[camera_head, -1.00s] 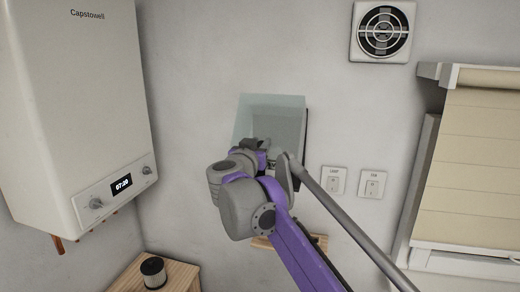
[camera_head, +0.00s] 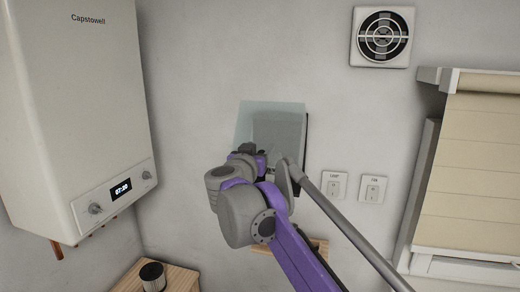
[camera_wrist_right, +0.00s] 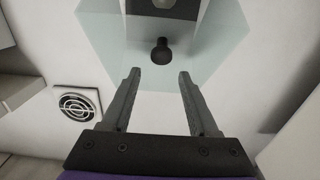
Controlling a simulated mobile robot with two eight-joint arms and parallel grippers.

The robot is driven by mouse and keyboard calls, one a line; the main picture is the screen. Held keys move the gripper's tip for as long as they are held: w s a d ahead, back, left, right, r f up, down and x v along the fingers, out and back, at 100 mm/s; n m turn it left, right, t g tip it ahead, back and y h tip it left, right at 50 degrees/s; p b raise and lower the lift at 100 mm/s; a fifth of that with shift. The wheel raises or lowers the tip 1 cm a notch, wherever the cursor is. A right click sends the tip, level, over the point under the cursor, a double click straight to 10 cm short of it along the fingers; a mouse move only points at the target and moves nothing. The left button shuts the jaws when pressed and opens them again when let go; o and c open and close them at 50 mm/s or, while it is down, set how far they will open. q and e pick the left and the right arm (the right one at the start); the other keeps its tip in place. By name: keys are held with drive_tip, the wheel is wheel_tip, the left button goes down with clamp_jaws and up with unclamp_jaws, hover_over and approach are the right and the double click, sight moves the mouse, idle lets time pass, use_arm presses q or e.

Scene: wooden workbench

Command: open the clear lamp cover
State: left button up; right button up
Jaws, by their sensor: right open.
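The clear lamp cover (camera_head: 262,110) is a pale see-through panel on the wall lamp, in the middle of the head view. In the right wrist view the cover (camera_wrist_right: 105,42) spreads across the top, with a dark knob (camera_wrist_right: 161,50) at its middle. My right gripper (camera_wrist_right: 158,73) is open and empty; the knob lies just beyond its fingertips, lined up with the gap. I cannot tell whether the fingers touch the cover. In the head view my right gripper (camera_head: 243,150) and arm hide the lamp's lower part. My left gripper is out of view.
A white boiler (camera_head: 75,110) hangs at the left. Two wall switches, LAMP (camera_head: 335,186) and FAN (camera_head: 372,190), sit right of the lamp. A vent (camera_head: 382,38) is above, a blind (camera_head: 480,170) at right. A dark cylinder (camera_head: 152,276) stands on the wooden bench (camera_head: 182,280).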

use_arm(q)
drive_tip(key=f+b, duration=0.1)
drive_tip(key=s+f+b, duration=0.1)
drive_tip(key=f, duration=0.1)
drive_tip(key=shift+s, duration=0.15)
use_arm(e)
drive_tip(key=v, duration=1)
drive_tip(key=shift+s, duration=0.15)
